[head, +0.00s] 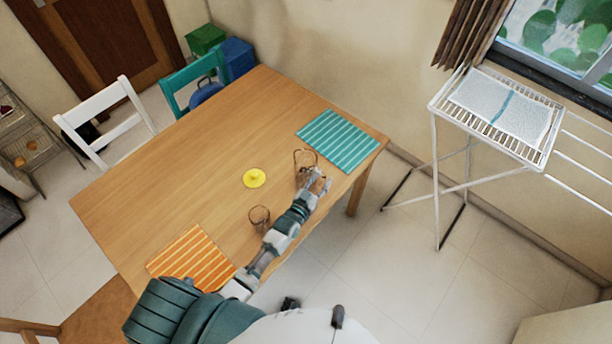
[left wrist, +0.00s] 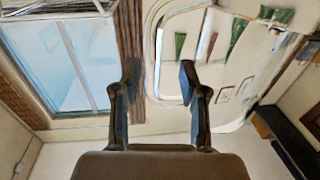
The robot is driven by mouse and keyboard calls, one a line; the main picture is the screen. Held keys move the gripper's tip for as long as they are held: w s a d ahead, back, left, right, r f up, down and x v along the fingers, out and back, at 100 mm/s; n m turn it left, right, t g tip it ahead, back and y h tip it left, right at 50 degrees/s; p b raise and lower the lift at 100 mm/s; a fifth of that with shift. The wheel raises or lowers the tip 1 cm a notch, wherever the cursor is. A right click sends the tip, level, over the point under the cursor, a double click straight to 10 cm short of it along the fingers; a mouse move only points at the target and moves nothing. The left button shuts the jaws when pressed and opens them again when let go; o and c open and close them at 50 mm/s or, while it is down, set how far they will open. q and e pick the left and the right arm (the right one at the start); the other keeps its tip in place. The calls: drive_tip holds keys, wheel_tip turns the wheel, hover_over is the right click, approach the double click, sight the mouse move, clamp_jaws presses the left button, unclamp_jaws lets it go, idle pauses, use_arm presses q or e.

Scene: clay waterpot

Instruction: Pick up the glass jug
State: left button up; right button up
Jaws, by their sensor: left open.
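The glass jug (head: 304,157) is clear and stands on the wooden table (head: 190,160), by the near edge of the teal striped placemat. My left gripper (head: 314,178) is just in front of the jug in the head view and covers its lower part. In the left wrist view the two fingers (left wrist: 158,85) are apart, with nothing clearly held between them. A large clear, rounded outline lies to the right of the fingers there; it may be the jug's glass. I cannot tell whether the gripper touches the jug. My right gripper is not in view.
A drinking glass (head: 259,217) stands beside my left forearm. A yellow lid-like disc (head: 254,178) lies mid-table. Placemats are teal striped (head: 338,140) and orange striped (head: 192,258). Chairs line the far left side. A drying rack (head: 495,115) stands right. The table's left half is clear.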

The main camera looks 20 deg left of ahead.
sight(325, 177)
use_arm(q)
drive_tip(key=shift+d, duration=0.2)
drive_tip(key=shift+d+r, duration=0.1)
drive_tip(key=shift+d, duration=0.15)
drive_tip(key=shift+c, duration=1.4)
drive_tip(key=shift+d, duration=0.4)
clamp_jaws()
drive_tip(key=shift+a, duration=0.45)
drive_tip(key=shift+a+r, duration=0.15)
drive_tip(key=shift+d+r, duration=0.2)
drive_tip(key=shift+r, duration=0.2)
drive_tip(key=shift+d+r, duration=0.2)
drive_tip(key=shift+r, duration=1)
drive_tip(key=s+d+r, duration=0.1)
drive_tip(key=s+d, duration=0.9)
drive_tip(key=s, duration=0.2)
drive_tip(key=shift+d+r, duration=0.15)
drive_tip(key=shift+r, duration=0.2)
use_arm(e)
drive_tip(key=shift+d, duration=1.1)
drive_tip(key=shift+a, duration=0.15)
